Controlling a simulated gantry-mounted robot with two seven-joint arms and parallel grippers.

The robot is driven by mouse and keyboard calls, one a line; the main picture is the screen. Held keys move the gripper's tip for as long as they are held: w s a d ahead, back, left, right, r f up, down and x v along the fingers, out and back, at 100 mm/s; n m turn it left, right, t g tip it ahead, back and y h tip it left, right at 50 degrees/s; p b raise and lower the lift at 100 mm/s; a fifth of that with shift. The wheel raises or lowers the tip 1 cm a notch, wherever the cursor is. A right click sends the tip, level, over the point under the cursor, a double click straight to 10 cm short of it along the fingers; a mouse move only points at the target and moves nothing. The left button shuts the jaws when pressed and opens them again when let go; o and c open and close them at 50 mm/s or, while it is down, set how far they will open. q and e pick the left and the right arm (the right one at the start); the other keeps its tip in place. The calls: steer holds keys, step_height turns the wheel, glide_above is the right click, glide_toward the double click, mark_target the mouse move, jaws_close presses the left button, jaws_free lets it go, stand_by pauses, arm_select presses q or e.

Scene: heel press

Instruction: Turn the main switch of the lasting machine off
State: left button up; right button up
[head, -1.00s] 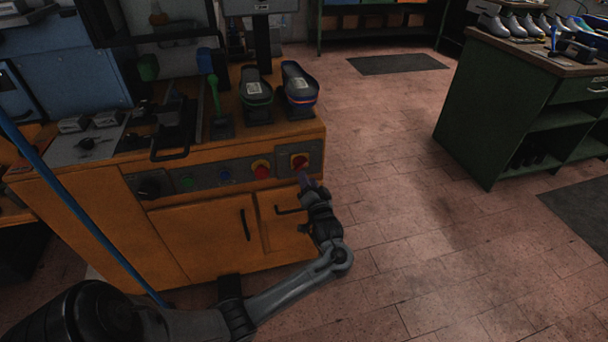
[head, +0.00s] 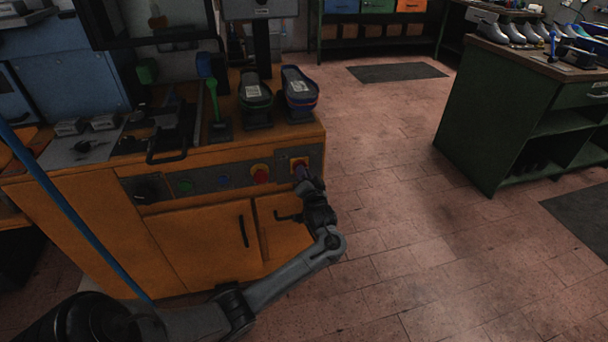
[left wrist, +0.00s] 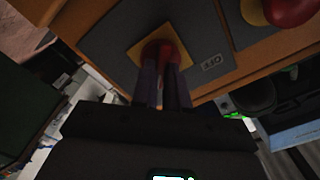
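The main switch (head: 299,164) is a red knob on a yellow plate at the right end of the orange machine's front panel. In the left wrist view the red knob (left wrist: 161,49) is straight ahead, beside a small white label that reads like OFF. My left gripper (head: 301,175) is at the switch from the front. In the left wrist view its fingers (left wrist: 164,74) are close together, with the tips at either side of the red knob and partly hiding it. I cannot tell whether they press on it. My right gripper is not in view.
Left of the switch on the panel are a red mushroom button (head: 261,174) on yellow, a blue button (head: 224,180), a green button (head: 184,187) and a black knob (head: 146,191). Cabinet doors with handles lie below. The floor to the right is clear up to the green bench (head: 482,120).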

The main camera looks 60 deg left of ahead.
arm_select(q)
jaws_close()
steer(key=shift+s+a+n+p, duration=0.15)
steer(key=shift+n+p, duration=0.45)
steer(key=shift+n, duration=3.85)
steer(key=shift+s+d+n+p, duration=0.1)
steer(key=shift+n+p, duration=0.45)
steer(key=shift+n, duration=3.9)
